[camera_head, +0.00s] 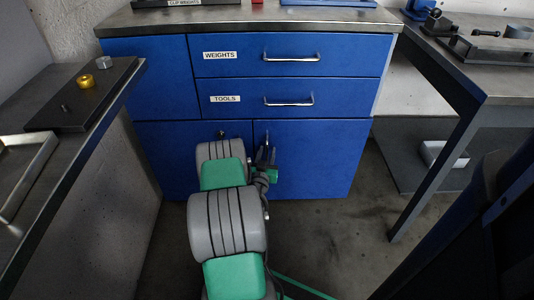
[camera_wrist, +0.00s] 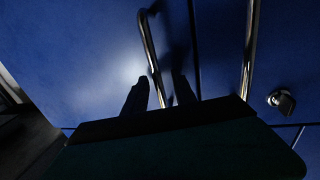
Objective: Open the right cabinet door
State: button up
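The blue cabinet's right door (camera_head: 325,160) is shut, flush with the front, below the drawers. Its upright metal handle (camera_head: 267,137) sits near the seam between the two doors. In the wrist view the picture appears upside down, so the right door (camera_wrist: 80,50) is on the left and its handle (camera_wrist: 149,42) runs down between my fingers. My gripper (camera_wrist: 160,92) is open, with one dark finger on each side of the handle and small gaps showing. In the head view my gripper (camera_head: 265,157) is at the handle, partly hidden by my arm.
The left door (camera_head: 160,150) has its own handle (camera_wrist: 250,50) and a small knob or lock (camera_wrist: 282,102). Two drawers, WEIGHTS (camera_head: 340,53) and TOOLS (camera_head: 350,97), are shut above. A bench (camera_head: 95,130) stands left, another table (camera_head: 500,85) right. Floor (camera_head: 330,235) before the right door is clear.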

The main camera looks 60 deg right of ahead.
grip_shut()
dwell(1.4)
